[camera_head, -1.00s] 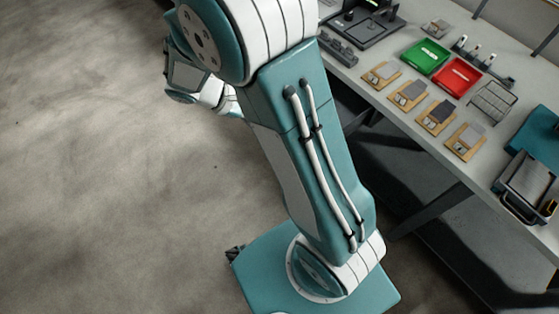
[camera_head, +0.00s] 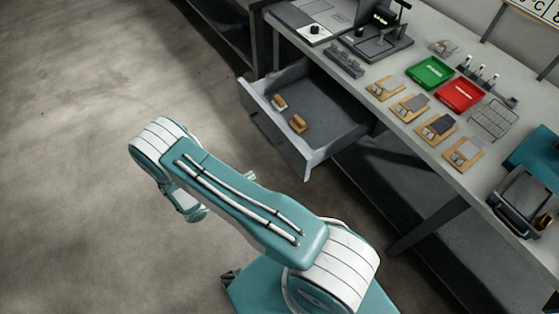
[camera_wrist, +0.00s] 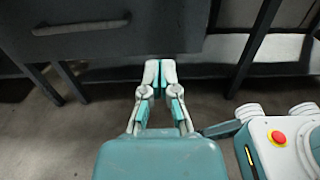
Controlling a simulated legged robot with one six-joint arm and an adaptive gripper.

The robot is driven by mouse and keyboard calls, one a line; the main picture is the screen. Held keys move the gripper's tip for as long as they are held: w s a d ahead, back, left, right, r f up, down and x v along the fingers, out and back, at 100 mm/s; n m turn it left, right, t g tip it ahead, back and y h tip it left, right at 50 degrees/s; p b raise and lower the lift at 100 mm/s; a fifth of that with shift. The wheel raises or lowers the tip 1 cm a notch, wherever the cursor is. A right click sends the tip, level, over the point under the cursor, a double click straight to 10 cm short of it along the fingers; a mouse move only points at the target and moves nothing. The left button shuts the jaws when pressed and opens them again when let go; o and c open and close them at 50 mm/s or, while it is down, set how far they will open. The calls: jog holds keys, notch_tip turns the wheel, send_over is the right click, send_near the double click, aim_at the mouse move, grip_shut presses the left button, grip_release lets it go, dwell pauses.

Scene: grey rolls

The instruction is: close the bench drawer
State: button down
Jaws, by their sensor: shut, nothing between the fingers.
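The bench drawer (camera_head: 345,110) stands pulled out from under the bench in the head view, with two small brown items (camera_head: 299,123) inside. Its front panel (camera_wrist: 160,38) fills the upper left of the wrist view, and its bar handle (camera_wrist: 80,27) lies left of my fingers. My gripper (camera_wrist: 160,70) is shut and empty, its fingertips just below the panel's lower edge in that picture. I cannot tell whether they touch it. In the head view my arm link hides most of the gripper, in front of the drawer.
The bench top (camera_head: 400,150) carries a green tray (camera_head: 429,72), a red tray (camera_head: 460,94), several wooden boards with small parts, and a wire rack (camera_head: 494,118). Dark bench legs (camera_wrist: 253,50) stand right of my fingers. The floor (camera_head: 90,90) at left is open.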

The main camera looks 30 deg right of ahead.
aim_at(291, 153)
jog(key=d, duration=1.4)
jog(key=shift+w, duration=0.25)
jog(key=shift+d, duration=0.1)
